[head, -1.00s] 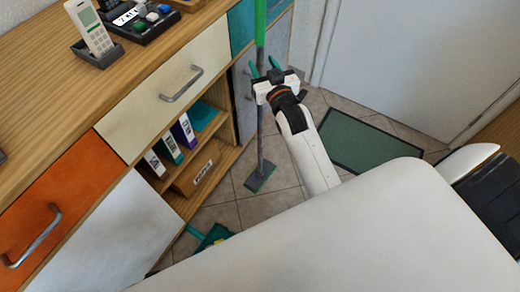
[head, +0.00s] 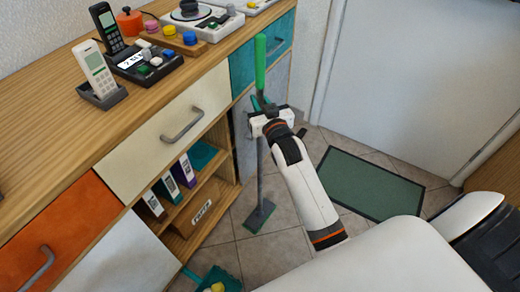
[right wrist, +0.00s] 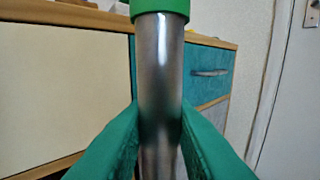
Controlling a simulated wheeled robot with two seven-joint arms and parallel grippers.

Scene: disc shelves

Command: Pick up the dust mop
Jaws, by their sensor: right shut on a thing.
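The dust mop stands upright, with a green grip (head: 260,62) on top, a grey pole (head: 260,165) and a flat grey-green head (head: 259,216) at the floor tiles. My right gripper (head: 262,106) is shut on the pole just below the green grip. In the right wrist view the metal pole (right wrist: 158,80) stands between the two green fingers (right wrist: 158,135), with the green grip's lower end at the top edge. Whether the mop head touches the floor is hard to tell. My left gripper is not in view.
A wooden-topped cabinet (head: 150,88) with drawers and open shelves stands close on the left. Phones, a button box and a turntable sit on it. A green mat (head: 368,183) lies before the white door (head: 420,80). A teal dustpan (head: 217,280) is on the floor.

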